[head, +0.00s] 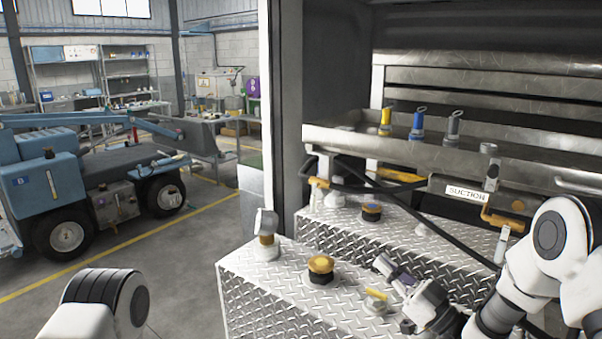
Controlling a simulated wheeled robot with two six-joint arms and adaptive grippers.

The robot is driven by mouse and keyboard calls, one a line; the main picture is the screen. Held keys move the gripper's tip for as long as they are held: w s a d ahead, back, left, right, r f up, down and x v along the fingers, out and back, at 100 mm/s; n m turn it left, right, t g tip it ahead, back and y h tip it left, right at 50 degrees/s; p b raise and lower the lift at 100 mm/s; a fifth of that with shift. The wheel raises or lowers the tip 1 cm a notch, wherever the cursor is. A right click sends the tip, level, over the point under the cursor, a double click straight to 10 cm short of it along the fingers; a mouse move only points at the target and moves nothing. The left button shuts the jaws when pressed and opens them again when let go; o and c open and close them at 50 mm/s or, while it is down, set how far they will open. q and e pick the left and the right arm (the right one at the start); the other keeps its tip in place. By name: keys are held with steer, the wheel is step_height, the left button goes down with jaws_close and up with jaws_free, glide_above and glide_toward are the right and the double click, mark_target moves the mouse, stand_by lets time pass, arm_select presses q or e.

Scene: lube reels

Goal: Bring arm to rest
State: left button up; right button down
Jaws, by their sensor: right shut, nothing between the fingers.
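My right gripper (394,278) is shut and empty. It is low over the front diamond-plate box (290,305), next to a small fitting with a yellow handle (376,300). Whether it touches the fitting I cannot tell. My right arm comes in from the right edge, bent at a white and black joint. Part of my left arm shows at the bottom left, but its gripper is out of view.
A brass-topped cap (320,268) and a capped neck (267,235) stand on the box. Behind are a SUCTION label (465,192), black hoses, yellow-orange handles and a steel shelf (350,145) with coloured nozzles. A blue vehicle (60,180) stands left, with open floor between.

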steer(key=s+f+m+g+h+b, duration=0.25)
steer(key=s+f, duration=0.25)
steer(key=f, duration=0.7)
steer(key=s+f+m+g+h+b, duration=0.15)
steer(key=s+f+h, duration=0.25)
steer(key=f, duration=0.8)
steer(key=s+f+m+g+h+b, duration=0.25)
steer(key=s+f+h, duration=0.2)
steer(key=f, duration=0.85)
arm_select(q)
step_height(320, 180, down, 7)
steer(key=shift+r, duration=0.2)
arm_select(e)
steer(key=s+d+f+m+g+h, duration=0.1)
steer(key=s+d+f+g, duration=0.1)
steer(key=s, duration=0.6)
steer(key=s+d+f+m+g+h, duration=0.1)
steer(key=s+d+f+g+h, duration=0.1)
steer(key=s, duration=0.6)
steer(key=s+d+f+m+g+h, duration=0.2)
steer(key=s+d+f+g, duration=0.1)
steer(key=s, duration=0.5)
steer(key=shift+s+d+f+g, duration=0.3)
steer(key=shift+d+g, duration=0.2)
steer(key=shift+g, duration=0.75)
arm_select(q)
steer(key=shift+s, duration=0.15)
arm_select(e)
steer(key=shift+w, duration=0.15)
